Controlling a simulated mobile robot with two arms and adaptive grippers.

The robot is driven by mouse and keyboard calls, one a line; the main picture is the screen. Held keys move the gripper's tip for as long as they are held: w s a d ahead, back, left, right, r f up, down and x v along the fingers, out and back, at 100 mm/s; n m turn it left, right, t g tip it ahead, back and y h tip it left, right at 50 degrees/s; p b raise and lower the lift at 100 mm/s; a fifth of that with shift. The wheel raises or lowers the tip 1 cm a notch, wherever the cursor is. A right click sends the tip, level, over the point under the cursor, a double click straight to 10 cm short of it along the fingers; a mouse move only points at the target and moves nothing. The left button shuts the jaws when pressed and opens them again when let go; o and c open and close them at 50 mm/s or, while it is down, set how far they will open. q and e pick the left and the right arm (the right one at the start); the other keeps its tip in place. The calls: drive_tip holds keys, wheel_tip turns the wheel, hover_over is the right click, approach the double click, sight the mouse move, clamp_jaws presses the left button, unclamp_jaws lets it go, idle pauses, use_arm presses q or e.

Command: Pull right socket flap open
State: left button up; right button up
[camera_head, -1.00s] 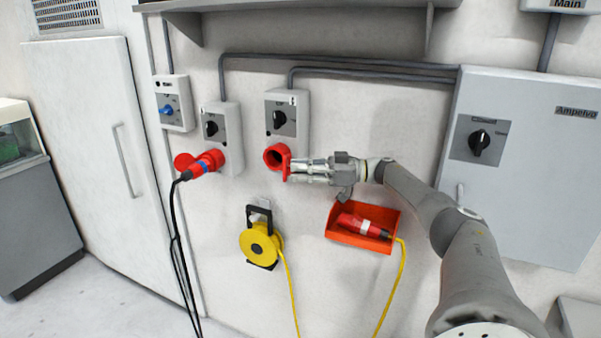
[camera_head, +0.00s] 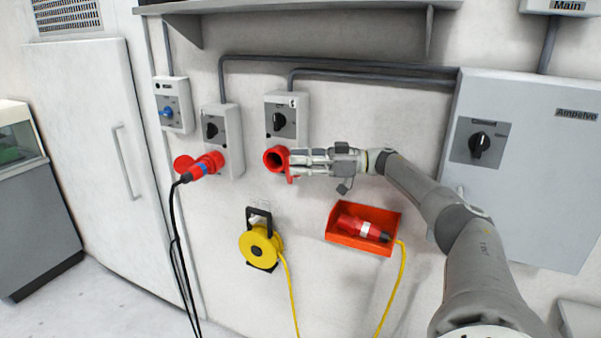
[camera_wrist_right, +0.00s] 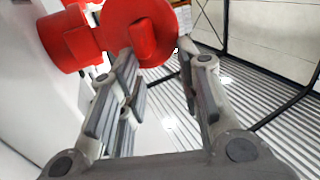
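The right socket (camera_head: 275,158) is a red round outlet under a grey switch box, with its dark opening showing. Its red flap stands swung out to the right, largely hidden behind my fingers in the head view. In the right wrist view the flap (camera_wrist_right: 168,30) is a red disc with a raised tab, beside the red socket barrel (camera_wrist_right: 68,42). My right gripper (camera_wrist_right: 160,58) is open, its fingers apart and pointing at the flap, with the tab roughly between the fingertips. Contact cannot be told. In the head view my right gripper (camera_head: 293,162) reaches in from the right. My left gripper is not in view.
The left socket (camera_head: 210,160) holds a red plug with a black cable. A yellow cable reel (camera_head: 258,245) hangs below. A red bin (camera_head: 345,240) holding a red plug (camera_head: 362,228) is mounted under my arm. A grey cabinet (camera_head: 530,190) stands right.

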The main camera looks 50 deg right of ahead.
wheel_tip(320, 180, up, 7)
drive_tip(key=shift+f, duration=0.15)
